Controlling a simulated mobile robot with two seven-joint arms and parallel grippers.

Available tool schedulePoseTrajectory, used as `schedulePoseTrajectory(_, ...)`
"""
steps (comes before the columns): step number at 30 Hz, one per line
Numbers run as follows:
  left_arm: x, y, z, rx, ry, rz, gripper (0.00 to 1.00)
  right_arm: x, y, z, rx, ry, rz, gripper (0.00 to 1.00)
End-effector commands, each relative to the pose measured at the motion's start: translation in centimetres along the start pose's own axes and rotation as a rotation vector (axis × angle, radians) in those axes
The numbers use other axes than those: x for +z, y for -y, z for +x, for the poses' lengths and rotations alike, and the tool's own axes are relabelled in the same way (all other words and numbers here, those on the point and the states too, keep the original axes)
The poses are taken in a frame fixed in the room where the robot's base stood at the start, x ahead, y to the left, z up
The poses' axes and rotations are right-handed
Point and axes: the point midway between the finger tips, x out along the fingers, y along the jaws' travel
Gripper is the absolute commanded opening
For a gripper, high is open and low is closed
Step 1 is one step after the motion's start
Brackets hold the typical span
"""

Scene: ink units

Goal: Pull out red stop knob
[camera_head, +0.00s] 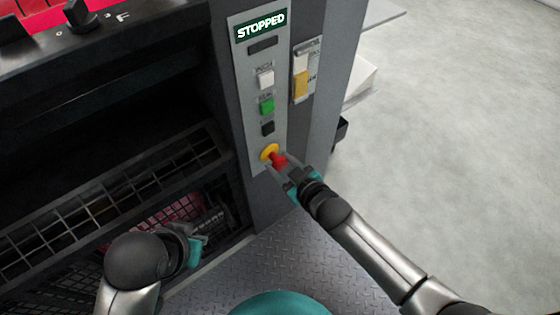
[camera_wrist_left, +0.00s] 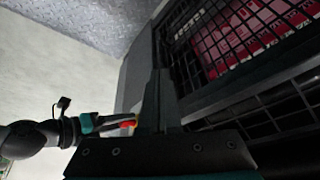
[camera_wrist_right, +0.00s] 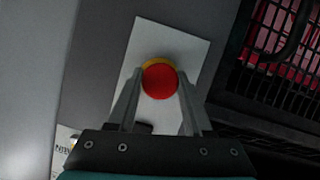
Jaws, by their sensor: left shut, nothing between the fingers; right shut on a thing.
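The red stop knob (camera_head: 279,160) sits on a yellow collar (camera_head: 268,152) at the bottom of the light control panel (camera_head: 243,83). In the right wrist view the round red knob (camera_wrist_right: 159,81) lies between the fingers, with the yellow rim behind it. My right gripper (camera_head: 281,165) is shut on the knob, a finger on each side. My left gripper (camera_head: 203,236) is low at the left, away from the knob, in front of the mesh guard. It is shut and empty; its fingers (camera_wrist_left: 157,98) are together in the left wrist view. The display (camera_head: 261,26) reads STOPPED.
White (camera_head: 266,79), green (camera_head: 267,105) and black (camera_head: 267,127) buttons sit above the knob. A yellow-marked holder (camera_head: 302,84) is to their right. A black mesh guard (camera_head: 110,212) fills the left. Open floor (camera_head: 450,150) lies right.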

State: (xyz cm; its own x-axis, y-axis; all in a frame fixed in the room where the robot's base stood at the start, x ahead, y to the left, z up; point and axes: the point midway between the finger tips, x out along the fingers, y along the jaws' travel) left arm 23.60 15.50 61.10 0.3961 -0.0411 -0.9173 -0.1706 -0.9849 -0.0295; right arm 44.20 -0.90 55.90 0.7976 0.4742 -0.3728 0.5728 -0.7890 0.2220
Motion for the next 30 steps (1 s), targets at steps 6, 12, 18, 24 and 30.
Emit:
schedulePoseTrajectory(6, 0.0, 0.0, 0.0, 0.001, -0.002, 0.000, 0.00, 0.4, 0.1, -0.2, -0.002, 0.007, 0.000, 0.62)
schedulePoseTrajectory(12, 0.0, 0.0, 0.0, 0.001, -0.002, 0.000, 0.00, 0.3, 0.1, -0.1, -0.001, 0.004, 0.000, 0.81)
schedulePoseTrajectory(18, -0.1, 0.0, 0.0, 0.001, -0.002, 0.000, 0.00, 0.2, 0.0, -0.1, -0.001, 0.003, 0.000, 0.81)
schedulePoseTrajectory(24, -0.1, -0.1, 0.2, 0.002, -0.002, 0.001, 0.00, 0.1, 0.0, -0.8, -0.001, 0.003, 0.000, 0.81)
schedulePoseTrajectory(30, 1.0, -0.2, 2.6, 0.005, 0.045, 0.003, 0.00, 0.0, 0.0, -2.7, -0.002, 0.004, 0.000, 0.81)
